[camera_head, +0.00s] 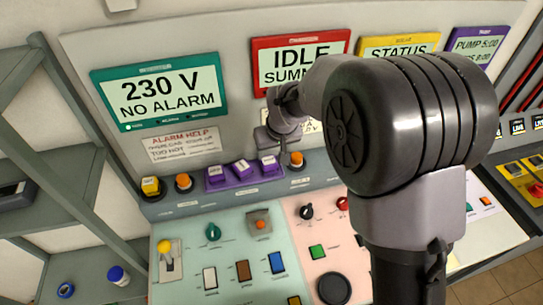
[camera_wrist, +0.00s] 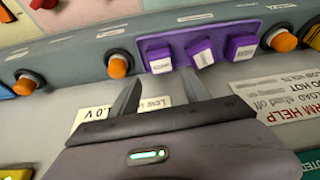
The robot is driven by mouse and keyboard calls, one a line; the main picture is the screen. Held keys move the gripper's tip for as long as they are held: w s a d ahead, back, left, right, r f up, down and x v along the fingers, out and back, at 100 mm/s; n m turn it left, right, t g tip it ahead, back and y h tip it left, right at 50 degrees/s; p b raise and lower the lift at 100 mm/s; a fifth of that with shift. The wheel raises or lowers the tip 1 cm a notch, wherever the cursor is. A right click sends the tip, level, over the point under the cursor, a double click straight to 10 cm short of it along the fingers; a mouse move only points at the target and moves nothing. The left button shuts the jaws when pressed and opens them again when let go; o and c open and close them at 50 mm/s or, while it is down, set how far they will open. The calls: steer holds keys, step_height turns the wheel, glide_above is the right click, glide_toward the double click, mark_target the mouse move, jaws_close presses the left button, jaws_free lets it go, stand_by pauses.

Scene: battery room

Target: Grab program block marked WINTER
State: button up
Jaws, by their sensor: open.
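Three purple blocks with white labels stand in a row on a purple holder (camera_head: 245,181) along the console ledge. They are the left block (camera_head: 214,173), the middle block (camera_head: 242,166) and the right block (camera_head: 267,160). The labels are too small to read, so I cannot tell which says WINTER. The wrist view is turned over and shows the holder (camera_wrist: 212,72) with the same blocks (camera_wrist: 159,60), (camera_wrist: 200,51) and (camera_wrist: 241,47). My gripper (camera_wrist: 160,82) is open and empty, its fingers pointing toward the blocks, apart from them. In the head view my gripper (camera_head: 273,141) hangs just above the right block.
Display screens (camera_head: 160,95) stand behind. Switches and dials cover the sloped panel (camera_head: 190,265) in front. My arm hides the right middle.

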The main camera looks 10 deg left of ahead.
mark_target(268, 158)
steer(key=x, duration=0.6)
steer(key=b+x, duration=0.1)
steer(key=x, duration=0.1)
steer(key=shift+w+a+f, duration=0.25)
steer(key=shift+w+a, duration=0.1)
steer(key=shift+a, duration=0.05)
steer(key=shift+s+r, duration=0.1)
steer(key=shift+c, duration=0.4)
steer(key=c, duration=1.1)
